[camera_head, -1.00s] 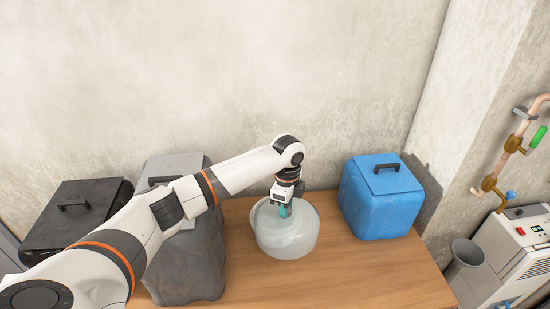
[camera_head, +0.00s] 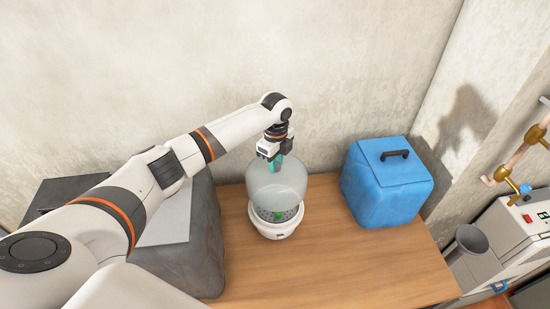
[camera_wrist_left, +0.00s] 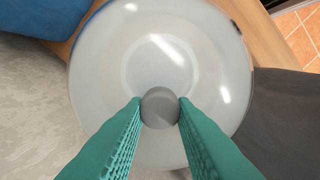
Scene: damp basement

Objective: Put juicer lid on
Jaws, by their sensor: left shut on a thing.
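The juicer lid (camera_head: 276,184) is a translucent, frosted dome with a grey knob on top. My left gripper (camera_head: 273,163) is shut on that knob; in the left wrist view the teal fingers sit on both sides of the knob (camera_wrist_left: 160,108), with the dome (camera_wrist_left: 160,50) filling the middle. The juicer base (camera_head: 272,229) is a white round bowl with a perforated grey inside and a small green thing (camera_head: 278,216) in it. The lid is above the base and overlaps its back part in the head view; I cannot tell whether they touch. My right gripper is not in view.
A blue box (camera_head: 388,190) with a black handle stands right of the juicer on the wooden table (camera_head: 345,262). A grey box (camera_head: 207,240) stands close on the left, under my left arm. A concrete wall is behind. The table's front right is clear.

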